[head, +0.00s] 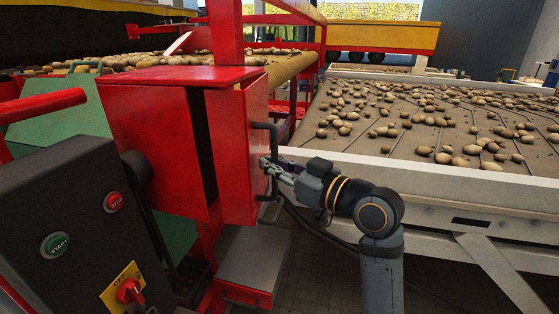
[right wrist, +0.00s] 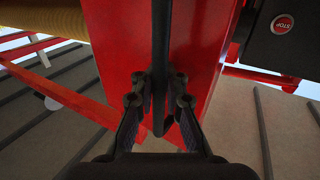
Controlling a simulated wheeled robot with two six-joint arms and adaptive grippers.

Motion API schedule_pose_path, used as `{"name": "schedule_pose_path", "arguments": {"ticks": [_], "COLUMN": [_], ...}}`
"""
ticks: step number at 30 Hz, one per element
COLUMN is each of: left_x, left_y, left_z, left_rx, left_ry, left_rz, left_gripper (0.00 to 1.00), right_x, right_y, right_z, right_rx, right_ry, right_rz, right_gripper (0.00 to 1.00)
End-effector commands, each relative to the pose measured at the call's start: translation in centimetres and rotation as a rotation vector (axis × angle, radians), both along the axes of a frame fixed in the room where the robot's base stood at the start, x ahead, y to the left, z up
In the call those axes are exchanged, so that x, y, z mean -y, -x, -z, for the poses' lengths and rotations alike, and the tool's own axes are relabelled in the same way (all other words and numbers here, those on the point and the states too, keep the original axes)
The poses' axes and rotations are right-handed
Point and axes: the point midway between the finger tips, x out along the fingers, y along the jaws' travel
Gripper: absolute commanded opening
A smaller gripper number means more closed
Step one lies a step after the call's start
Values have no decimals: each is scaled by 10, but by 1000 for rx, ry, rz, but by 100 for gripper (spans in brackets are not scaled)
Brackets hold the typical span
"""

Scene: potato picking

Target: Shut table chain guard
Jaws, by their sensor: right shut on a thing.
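The red chain guard (head: 236,150) is a box-like door at the side of the table frame. It stands partly open, with a dark gap between it and the fixed red housing (head: 150,135). A black bar handle (head: 274,132) is on its right face. My right gripper (head: 268,165) is at this handle, shut on it. In the right wrist view the fingers of my right gripper (right wrist: 158,92) close around the dark handle (right wrist: 160,50), in front of the red guard (right wrist: 200,50). My left gripper is not in view.
A dark control box (head: 75,230) with a green start button, a red stop button and a yellow switch stands at the lower left. The picking table (head: 350,172) with many potatoes lies to the right. A grey step (head: 250,262) is below the guard.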

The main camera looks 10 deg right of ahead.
Motion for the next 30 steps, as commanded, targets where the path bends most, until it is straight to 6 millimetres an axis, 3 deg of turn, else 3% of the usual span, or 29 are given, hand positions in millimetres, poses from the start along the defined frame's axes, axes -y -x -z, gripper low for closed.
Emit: {"name": "schedule_pose_path", "arguments": {"ticks": [14, 15, 20, 30], "left_x": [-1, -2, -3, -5], "left_y": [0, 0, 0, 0], "left_z": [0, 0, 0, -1], "left_rx": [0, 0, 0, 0], "left_ry": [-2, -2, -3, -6], "left_rz": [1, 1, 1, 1], "left_gripper": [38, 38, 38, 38], "right_x": [-3, -3, -3, -3], "right_y": [1, 1, 1, 1], "right_z": [4, 4, 3, -2], "right_rx": [-8, -8, -7, -2], "right_ry": [5, 5, 4, 2], "right_rz": [-3, -3, -2, -1], "right_gripper": [0, 10, 32, 34]}}
